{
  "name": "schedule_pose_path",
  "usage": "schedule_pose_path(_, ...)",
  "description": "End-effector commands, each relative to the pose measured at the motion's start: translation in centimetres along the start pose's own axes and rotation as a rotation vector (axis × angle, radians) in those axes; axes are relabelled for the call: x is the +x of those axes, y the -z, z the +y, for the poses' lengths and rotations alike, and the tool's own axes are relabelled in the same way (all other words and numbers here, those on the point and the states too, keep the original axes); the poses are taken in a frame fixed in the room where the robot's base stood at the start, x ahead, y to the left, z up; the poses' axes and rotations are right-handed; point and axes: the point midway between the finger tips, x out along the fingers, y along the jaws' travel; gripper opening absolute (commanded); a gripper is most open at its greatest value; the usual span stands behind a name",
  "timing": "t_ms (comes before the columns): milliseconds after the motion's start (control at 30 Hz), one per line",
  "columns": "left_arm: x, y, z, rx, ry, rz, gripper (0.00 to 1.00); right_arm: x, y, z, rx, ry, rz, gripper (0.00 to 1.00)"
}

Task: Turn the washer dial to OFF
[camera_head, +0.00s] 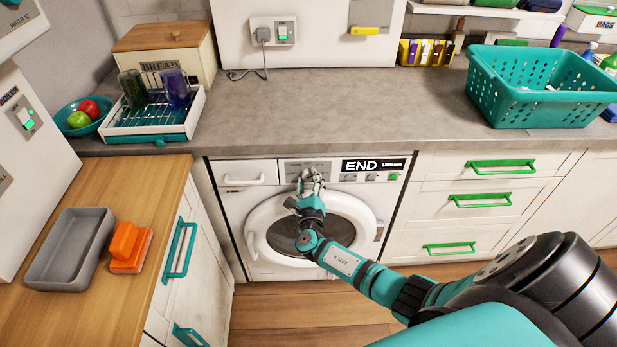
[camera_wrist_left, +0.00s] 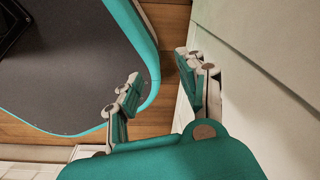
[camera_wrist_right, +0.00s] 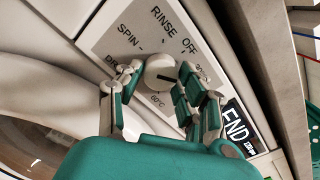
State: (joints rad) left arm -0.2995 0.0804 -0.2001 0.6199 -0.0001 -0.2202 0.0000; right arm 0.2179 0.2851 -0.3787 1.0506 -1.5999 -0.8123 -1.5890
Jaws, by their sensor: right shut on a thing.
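The washer (camera_head: 262,200) is a white front-loader under the grey counter. Its dial (camera_wrist_right: 158,68) is a pale round knob on a grey panel marked DRY, SPIN, RINSE, OFF and 60°C. OFF (camera_wrist_right: 190,46) is at the dial's upper right in the right wrist view. A dark line on the dial points right and slightly down, below OFF. My right gripper (camera_wrist_right: 160,75) is shut on the dial, one finger on each side. In the head view my right gripper (camera_head: 311,180) covers most of the dial. My left gripper (camera_wrist_left: 160,70) is open and empty, seen only in its wrist view.
The washer display (camera_head: 374,165) reads END. A round door (camera_head: 253,240) lies below my right gripper. Drawers with green handles (camera_head: 480,198) stand to the right. A teal basket (camera_head: 540,100) and a bread box (camera_head: 165,50) are on the counter. The counter's middle is clear.

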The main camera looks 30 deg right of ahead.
Motion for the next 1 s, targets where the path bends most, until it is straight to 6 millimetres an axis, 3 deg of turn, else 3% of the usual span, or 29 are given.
schedule_pose_path(600, -3.6, 0.3, -0.1, 0.000, 0.000, -0.001, 0.40, 0.0, -0.1, -0.2, -0.587, -0.001, 0.002, 0.05)
schedule_pose_path(1000, -5.0, 0.4, -0.1, 0.000, 0.000, -0.001, 0.40, -0.1, -0.1, -0.2, -0.883, -0.002, 0.001, 0.05)
